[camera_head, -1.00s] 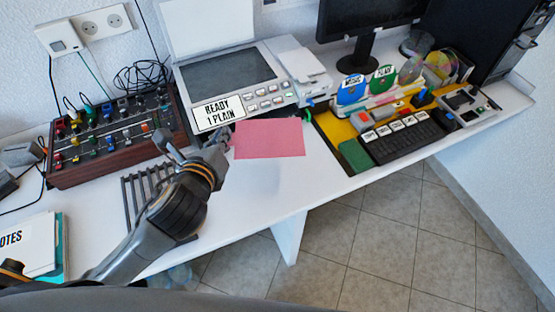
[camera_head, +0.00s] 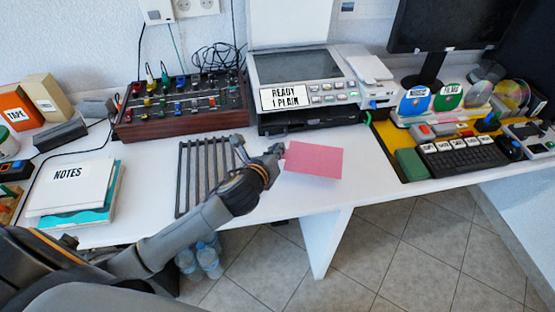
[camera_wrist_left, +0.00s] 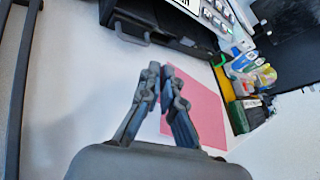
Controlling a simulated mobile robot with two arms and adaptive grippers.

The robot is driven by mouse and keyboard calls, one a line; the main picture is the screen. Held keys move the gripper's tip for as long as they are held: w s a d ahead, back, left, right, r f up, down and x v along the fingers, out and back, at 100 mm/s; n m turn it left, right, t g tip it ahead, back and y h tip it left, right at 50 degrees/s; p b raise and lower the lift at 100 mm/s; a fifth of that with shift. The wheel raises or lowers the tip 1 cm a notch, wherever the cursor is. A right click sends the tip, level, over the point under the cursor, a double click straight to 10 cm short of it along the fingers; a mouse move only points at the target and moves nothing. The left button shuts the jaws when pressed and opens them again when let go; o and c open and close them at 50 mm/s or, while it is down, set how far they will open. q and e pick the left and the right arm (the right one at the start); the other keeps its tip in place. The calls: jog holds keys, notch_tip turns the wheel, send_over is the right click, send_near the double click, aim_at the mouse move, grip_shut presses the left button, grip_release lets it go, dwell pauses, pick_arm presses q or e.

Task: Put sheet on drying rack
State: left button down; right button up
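A pink sheet (camera_head: 314,160) is held at its left edge by my left gripper (camera_head: 276,152), over the front of the white table below the printer. In the left wrist view the pink sheet (camera_wrist_left: 195,108) shows beyond the fingers of my left gripper (camera_wrist_left: 166,80), which look closed together on its edge. The drying rack (camera_head: 190,172), a dark grey slatted frame, lies on the table left of the gripper, partly hidden behind my left arm. The sheet is to the right of the rack and apart from it. My right gripper is not in view.
A printer (camera_head: 300,85) labelled READY 1 PLAIN stands behind the sheet. A mixer (camera_head: 185,108) is behind the rack. Notes (camera_head: 70,185) lie at left. A keyboard (camera_head: 462,155) and discs are at right. Bare white table (camera_head: 270,205) lies in front, near its edge.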

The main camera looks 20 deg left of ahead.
pick_arm(q)
jog(key=shift+w+a+f, duration=0.2)
jog(key=shift+w+f, duration=0.2)
jog(key=shift+f, duration=0.15)
jog(key=shift+w+a+f, duration=0.2)
jog(key=shift+w+f, duration=0.2)
jog(key=shift+f, duration=0.1)
jog(key=shift+w+a+f, duration=0.1)
jog(key=shift+w+f, duration=0.05)
jog(key=shift+f, duration=0.05)
notch_tip(320, 180, down, 3)
jog(key=shift+w+f+b, duration=0.1)
jog(key=shift+f+b, duration=0.05)
jog(key=shift+b, duration=0.4)
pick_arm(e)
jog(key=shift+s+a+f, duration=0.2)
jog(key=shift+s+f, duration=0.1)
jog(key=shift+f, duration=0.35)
pick_arm(q)
jog(key=shift+f, duration=0.1)
jog(key=shift+f, duration=0.15)
jog(key=c, duration=1.5)
grip_release()
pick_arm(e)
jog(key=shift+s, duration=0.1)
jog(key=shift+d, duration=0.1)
